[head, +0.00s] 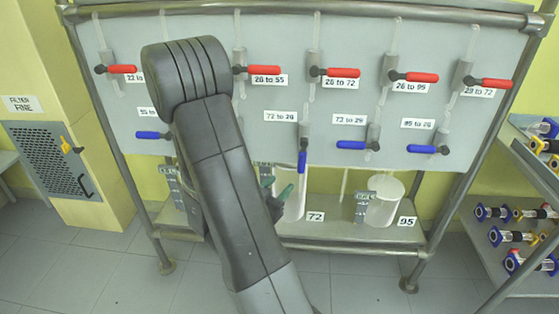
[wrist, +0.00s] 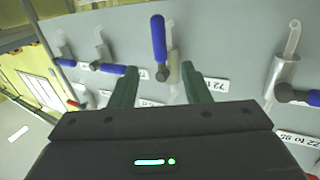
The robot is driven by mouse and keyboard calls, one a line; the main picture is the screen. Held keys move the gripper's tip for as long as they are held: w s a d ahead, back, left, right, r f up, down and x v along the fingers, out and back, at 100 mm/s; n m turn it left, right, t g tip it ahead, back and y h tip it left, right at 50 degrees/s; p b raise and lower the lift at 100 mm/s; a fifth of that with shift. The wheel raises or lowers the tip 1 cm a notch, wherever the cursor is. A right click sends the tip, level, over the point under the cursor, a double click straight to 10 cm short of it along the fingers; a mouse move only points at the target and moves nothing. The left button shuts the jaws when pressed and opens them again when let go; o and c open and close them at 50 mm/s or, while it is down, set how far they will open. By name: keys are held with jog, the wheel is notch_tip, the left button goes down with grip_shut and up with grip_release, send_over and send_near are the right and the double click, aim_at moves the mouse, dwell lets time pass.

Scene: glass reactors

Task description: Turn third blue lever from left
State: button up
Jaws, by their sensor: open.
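A blue lever (head: 302,161) hangs straight down below the "72 to 20" label. It is the third blue lever from the left, counting one hidden behind my arm in the head view. The upside-down wrist view shows this lever (wrist: 158,42) upright, its black pivot end between my fingers in the picture. My gripper (head: 276,187) is open and empty, its green fingertips a little left of and below the lever. The fingers (wrist: 158,70) straddle the lever's line in the wrist view; I cannot tell whether they reach its depth.
Other blue levers lie horizontal: one far left (head: 148,135), two to the right (head: 352,145) (head: 422,149). Red levers (head: 340,72) line the upper row. Below stand white vessels (head: 384,205) on a shelf. A rack (head: 520,190) stands right, a yellow cabinet (head: 85,130) left.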

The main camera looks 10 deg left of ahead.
aim_at(300, 164)
jog(key=x, duration=1.3)
jog(key=shift+w+d+r, duration=0.1)
jog(key=shift+w+d, duration=0.1)
jog(key=shift+w, duration=0.05)
grip_shut()
